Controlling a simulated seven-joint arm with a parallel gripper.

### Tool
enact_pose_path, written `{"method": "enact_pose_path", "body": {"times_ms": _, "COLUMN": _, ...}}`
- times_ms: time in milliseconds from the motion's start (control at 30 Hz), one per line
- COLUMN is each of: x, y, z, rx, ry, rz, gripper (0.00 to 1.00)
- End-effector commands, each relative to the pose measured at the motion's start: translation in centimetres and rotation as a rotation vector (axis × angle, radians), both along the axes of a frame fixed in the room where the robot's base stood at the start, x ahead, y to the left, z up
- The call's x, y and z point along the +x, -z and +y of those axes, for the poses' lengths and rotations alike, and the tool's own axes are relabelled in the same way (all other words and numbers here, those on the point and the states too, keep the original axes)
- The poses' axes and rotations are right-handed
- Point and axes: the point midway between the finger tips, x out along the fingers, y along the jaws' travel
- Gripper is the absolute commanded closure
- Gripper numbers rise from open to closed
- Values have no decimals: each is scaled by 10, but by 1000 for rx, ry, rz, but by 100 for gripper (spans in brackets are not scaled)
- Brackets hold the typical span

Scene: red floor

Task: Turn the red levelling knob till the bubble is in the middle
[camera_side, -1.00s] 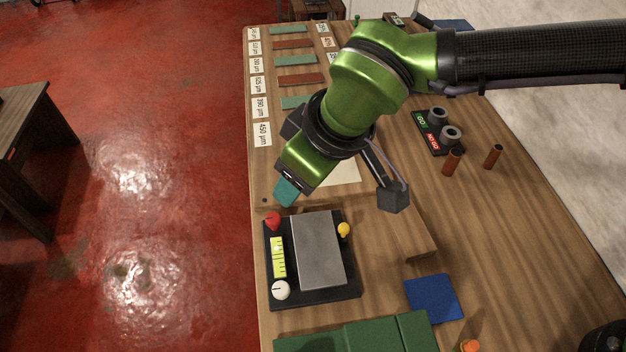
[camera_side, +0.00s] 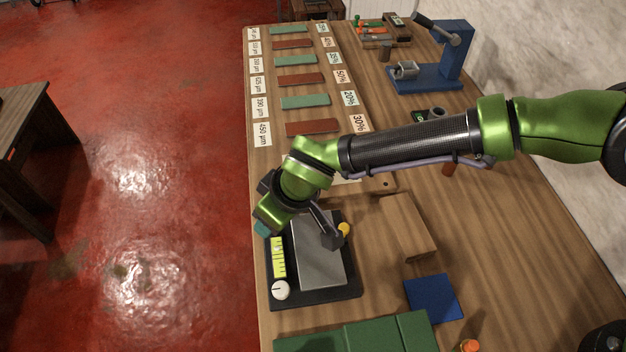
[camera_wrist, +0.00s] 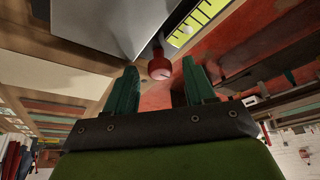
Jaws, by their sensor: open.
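The black levelling base (camera_side: 312,299) carries a grey metal plate (camera_side: 316,262), a yellow-green vial (camera_side: 279,258) with dark marks, a white knob (camera_side: 281,290) and a yellow knob (camera_side: 344,229). I cannot make out the bubble's place in the vial. The red levelling knob (camera_wrist: 160,69) shows in the wrist view between the tips of my two open green fingers, with a gap on each side. In the side view my gripper (camera_side: 262,229) is at the base's far left corner and hides the red knob. The vial also shows in the wrist view (camera_wrist: 196,22).
Green blocks (camera_side: 385,335) lie just in front of the base, and a blue square (camera_side: 433,298) lies to its right. A wooden block (camera_side: 404,228) stands right of the base. The table's left edge is close beside the base.

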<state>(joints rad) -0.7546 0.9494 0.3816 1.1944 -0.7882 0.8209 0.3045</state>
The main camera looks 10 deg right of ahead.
Motion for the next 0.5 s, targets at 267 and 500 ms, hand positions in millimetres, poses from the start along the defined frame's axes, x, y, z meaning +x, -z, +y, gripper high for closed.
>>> {"method": "enact_pose_path", "body": {"times_ms": 267, "x": 0, "y": 1, "z": 1, "rx": 0, "ry": 0, "rz": 0, "gripper": 46}}
{"method": "enact_pose_path", "body": {"times_ms": 500, "x": 0, "y": 1, "z": 0, "rx": 0, "ry": 0, "rz": 0, "gripper": 82}}
